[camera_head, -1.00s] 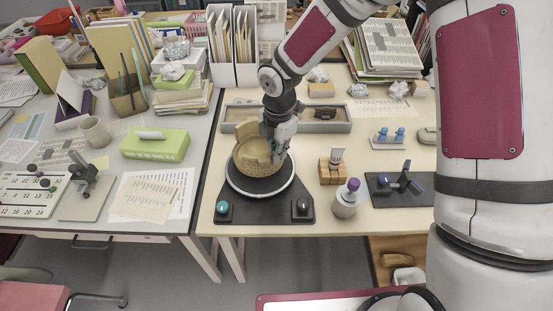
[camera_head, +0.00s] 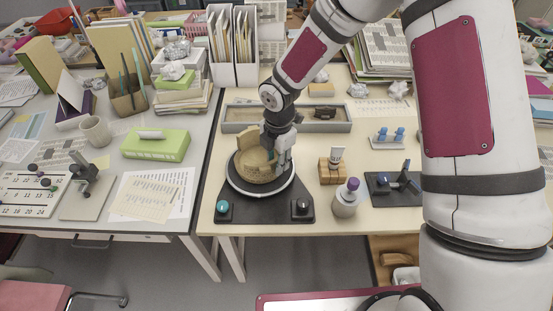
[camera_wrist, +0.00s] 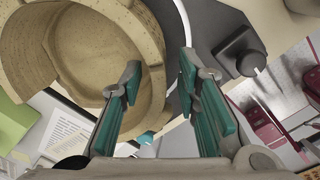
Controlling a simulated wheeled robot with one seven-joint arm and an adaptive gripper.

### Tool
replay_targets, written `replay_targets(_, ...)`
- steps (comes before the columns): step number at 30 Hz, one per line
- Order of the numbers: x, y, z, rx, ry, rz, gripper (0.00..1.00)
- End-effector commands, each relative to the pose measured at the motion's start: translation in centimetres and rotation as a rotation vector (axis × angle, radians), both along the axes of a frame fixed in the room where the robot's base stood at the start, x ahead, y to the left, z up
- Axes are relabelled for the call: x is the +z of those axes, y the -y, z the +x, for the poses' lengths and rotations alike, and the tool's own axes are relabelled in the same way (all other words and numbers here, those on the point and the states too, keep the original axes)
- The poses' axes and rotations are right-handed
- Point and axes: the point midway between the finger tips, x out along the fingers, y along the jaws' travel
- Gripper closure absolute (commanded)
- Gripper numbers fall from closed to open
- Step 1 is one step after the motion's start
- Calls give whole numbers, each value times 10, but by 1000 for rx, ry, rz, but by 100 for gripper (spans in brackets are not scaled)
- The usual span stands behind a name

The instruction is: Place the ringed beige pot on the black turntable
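The ringed beige pot (camera_head: 256,166) has a broken, uneven rim, higher at its back left. It rests on the black turntable (camera_head: 234,184), inside the white ring. In the wrist view the pot (camera_wrist: 85,47) fills the upper left, with its hollow showing. My gripper (camera_head: 281,156) is at the pot's right side. In the wrist view my gripper (camera_wrist: 158,77) is open, with one teal-padded finger over the pot's inside and the other outside its wall. A gap shows between the wall and the outer finger.
The turntable's base has a teal button (camera_head: 223,207) and a dark knob (camera_head: 302,206). A purple-capped bottle (camera_head: 346,199) and a wooden block (camera_head: 330,172) stand to the right. A grey tray (camera_head: 240,115) lies behind. The table's front edge is close.

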Motion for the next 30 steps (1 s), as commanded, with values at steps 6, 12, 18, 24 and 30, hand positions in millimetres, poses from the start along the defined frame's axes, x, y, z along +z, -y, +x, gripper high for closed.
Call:
replay_targets(6,0,0,0,0,0,0,70)
replay_targets(12,16,0,1,0,3,1,70)
replay_targets(18,55,2,0,-3,6,1,70)
replay_targets(24,94,3,-2,-2,4,1,70)
replay_targets(30,117,3,-3,-1,2,1,70)
